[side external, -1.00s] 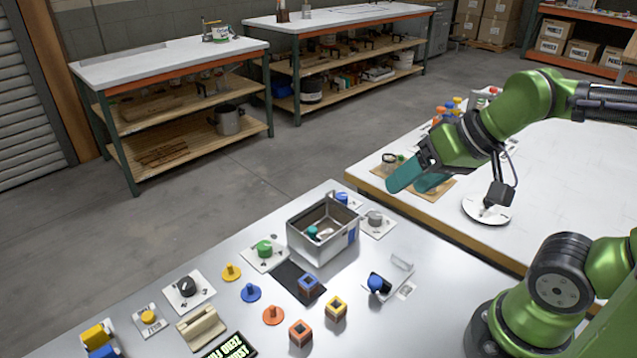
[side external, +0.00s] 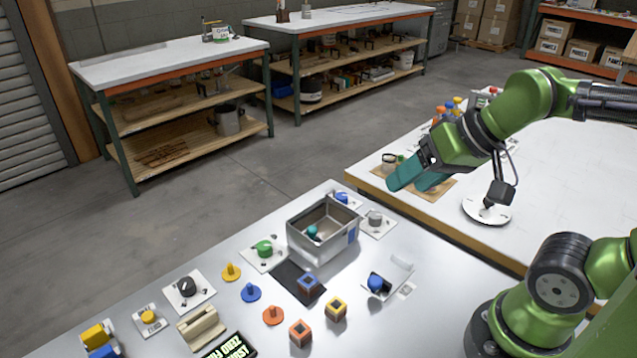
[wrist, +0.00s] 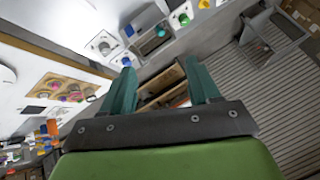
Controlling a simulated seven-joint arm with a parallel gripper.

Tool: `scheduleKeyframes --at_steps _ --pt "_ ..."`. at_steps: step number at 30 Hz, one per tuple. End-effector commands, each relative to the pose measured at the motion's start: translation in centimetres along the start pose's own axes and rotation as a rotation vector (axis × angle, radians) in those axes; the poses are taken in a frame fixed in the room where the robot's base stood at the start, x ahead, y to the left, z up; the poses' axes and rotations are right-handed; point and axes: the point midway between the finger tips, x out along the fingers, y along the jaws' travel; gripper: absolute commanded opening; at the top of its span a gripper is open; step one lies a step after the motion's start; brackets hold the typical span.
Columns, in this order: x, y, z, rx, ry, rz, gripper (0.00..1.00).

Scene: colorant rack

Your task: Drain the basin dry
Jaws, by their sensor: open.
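The basin (side external: 306,247) is a grey metal box with an open top on the near table. A teal knob or ball (side external: 312,232) and a pale piece show inside it; I cannot tell whether it holds liquid. The basin also shows at the top of the wrist view (wrist: 147,47), with the teal thing in it. Knobs on white plates stand around it: green (side external: 264,248), blue (side external: 342,197) and grey (side external: 375,218). My gripper (side external: 418,186) has teal fingers and is in the air right of and above the basin. In the wrist view its fingers (wrist: 160,80) are apart with nothing between them.
A blue-knobbed part (side external: 376,283) with a clear bracket lies right of the basin. Coloured cubes (side external: 336,307) and pegs (side external: 251,292) lie in front. A second table (side external: 560,190) behind holds a wooden board with containers (side external: 440,189) and a white disc.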

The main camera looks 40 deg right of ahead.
Motion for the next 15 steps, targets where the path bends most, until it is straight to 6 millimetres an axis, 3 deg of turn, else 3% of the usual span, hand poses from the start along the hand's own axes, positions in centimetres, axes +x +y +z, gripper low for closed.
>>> scheduleKeyframes --at_steps 5,9,15 --pt "1.6 1.0 -0.5 0.037 -0.057 0.044 0.61" --pt "3.8 2.4 -3.0 0.027 -0.148 0.120 0.61" --pt "7.7 5.7 -7.5 -0.182 -0.331 0.202 0.61"
